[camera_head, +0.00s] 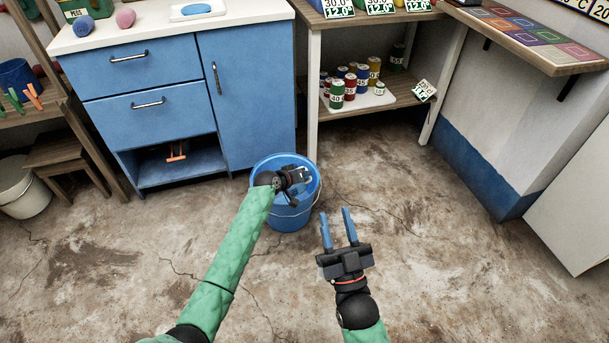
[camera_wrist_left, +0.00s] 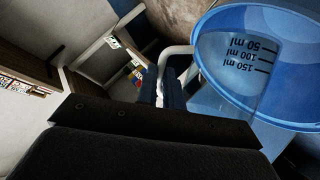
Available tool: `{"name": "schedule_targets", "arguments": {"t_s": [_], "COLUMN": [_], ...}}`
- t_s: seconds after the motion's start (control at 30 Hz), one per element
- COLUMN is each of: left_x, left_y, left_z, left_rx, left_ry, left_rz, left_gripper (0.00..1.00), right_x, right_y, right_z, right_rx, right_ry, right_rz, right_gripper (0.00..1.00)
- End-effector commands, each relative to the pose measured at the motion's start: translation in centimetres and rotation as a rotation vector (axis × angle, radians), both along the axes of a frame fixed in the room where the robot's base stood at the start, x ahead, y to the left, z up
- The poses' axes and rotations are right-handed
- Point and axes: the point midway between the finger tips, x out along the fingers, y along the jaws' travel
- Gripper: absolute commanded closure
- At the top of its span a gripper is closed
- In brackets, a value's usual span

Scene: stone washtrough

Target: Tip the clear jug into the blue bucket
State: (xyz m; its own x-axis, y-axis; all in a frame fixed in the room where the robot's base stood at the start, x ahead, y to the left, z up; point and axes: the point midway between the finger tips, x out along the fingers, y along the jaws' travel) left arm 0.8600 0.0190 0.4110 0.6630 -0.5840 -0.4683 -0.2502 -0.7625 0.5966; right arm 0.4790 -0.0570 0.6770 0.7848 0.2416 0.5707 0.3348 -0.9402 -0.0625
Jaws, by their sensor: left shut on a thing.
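The blue bucket (camera_head: 290,218) stands on the floor in front of the blue cabinet. My left gripper (camera_head: 300,174) is above the bucket's opening, shut on the handle of the clear jug. In the head view the jug is see-through and hard to make out against the bucket. In the left wrist view the jug (camera_wrist_left: 234,62) shows its ml marks upside down, in front of the bucket's blue rim (camera_wrist_left: 200,42). I cannot tell the jug's exact tilt or its contents. My right gripper (camera_head: 337,226) is open and empty, low and right of the bucket.
The blue cabinet (camera_head: 160,118) with an open lower shelf is behind the bucket. A table with a lower shelf (camera_head: 400,95) of several coloured cans is at the back right. A white bucket (camera_head: 22,190) stands far left. The floor around the bucket is clear.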

Motion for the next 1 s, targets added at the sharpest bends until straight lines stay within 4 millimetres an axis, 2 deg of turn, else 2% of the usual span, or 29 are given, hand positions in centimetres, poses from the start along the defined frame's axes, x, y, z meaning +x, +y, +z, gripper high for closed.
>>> {"name": "schedule_targets", "arguments": {"t_s": [0.13,0.6,1.0], "left_x": [0.1,0.2,0.2], "left_y": [0.1,0.2,0.3], "left_z": [0.2,0.4,0.3], "left_rx": [-0.011,-0.032,-0.033], "left_ry": [0.009,0.028,0.028], "left_rz": [0.002,0.003,0.004], "left_gripper": [1.0,1.0,1.0], "right_x": [0.4,0.8,0.5], "right_y": [0.2,0.5,0.5], "right_z": [-1.4,-4.1,-3.9], "right_rx": [-0.011,-0.029,-0.027], "right_ry": [0.041,0.122,0.122], "right_rz": [0.003,0.009,0.009], "right_gripper": [0.64,0.64,0.64]}}
